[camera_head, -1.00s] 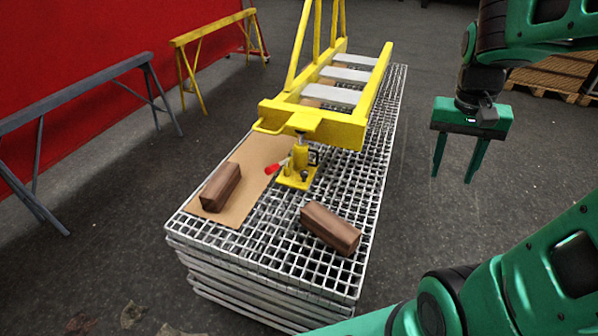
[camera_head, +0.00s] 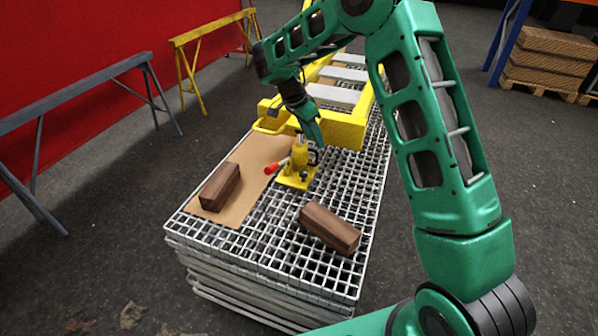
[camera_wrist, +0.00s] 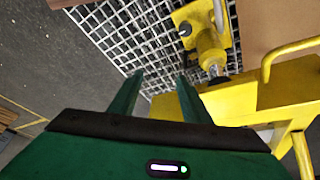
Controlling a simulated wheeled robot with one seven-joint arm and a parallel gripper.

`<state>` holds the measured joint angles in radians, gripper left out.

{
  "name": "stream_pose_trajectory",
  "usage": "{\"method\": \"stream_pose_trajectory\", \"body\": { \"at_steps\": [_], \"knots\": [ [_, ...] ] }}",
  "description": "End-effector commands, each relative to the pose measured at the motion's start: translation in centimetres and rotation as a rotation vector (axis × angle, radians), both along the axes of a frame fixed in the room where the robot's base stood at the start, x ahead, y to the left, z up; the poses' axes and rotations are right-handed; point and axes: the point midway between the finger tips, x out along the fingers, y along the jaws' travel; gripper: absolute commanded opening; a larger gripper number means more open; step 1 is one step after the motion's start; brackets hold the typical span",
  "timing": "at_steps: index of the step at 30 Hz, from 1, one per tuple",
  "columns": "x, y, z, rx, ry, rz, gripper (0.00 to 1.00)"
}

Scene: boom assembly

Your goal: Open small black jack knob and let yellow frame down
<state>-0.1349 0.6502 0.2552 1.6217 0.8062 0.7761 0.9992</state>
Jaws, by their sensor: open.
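The yellow jack (camera_head: 298,163) stands upright on the grating, under the front beam of the yellow frame (camera_head: 345,131). The frame rests on the jack's top. A small black knob (camera_wrist: 184,29) shows low on the side of the jack (camera_wrist: 209,45) in the wrist view. My gripper (camera_wrist: 160,77) is open and empty, its two green fingers pointing down toward the grating beside the jack. In the head view my gripper (camera_head: 315,132) is at the frame's front beam, just above and right of the jack, partly hidden by my own arm. The fingers appear apart from the knob.
The grating stack (camera_head: 265,270) carries two brown blocks, one at the left (camera_head: 220,187) on cardboard (camera_head: 257,160) and one at the front right (camera_head: 330,229). A red-tipped handle (camera_head: 271,168) sticks out left of the jack. In the wrist view the frame (camera_wrist: 228,103) lies close to the right finger.

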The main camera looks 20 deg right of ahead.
Motion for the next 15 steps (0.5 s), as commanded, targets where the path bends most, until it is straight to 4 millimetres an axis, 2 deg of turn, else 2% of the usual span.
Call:
{"method": "stream_pose_trajectory", "body": {
  "at_steps": [1, 6, 11, 15],
  "knots": [
    [0.8, 1.7, -1.8, 0.002, -0.008, -0.022, 0.44],
    [2.4, 5.2, -5.5, 0.006, -0.042, -0.097, 0.44],
    [2.9, 6.6, -7.1, 0.008, -0.057, -0.135, 0.44],
    [3.0, 6.5, -8.1, 0.006, -0.06, -0.142, 0.44]
  ]
}}
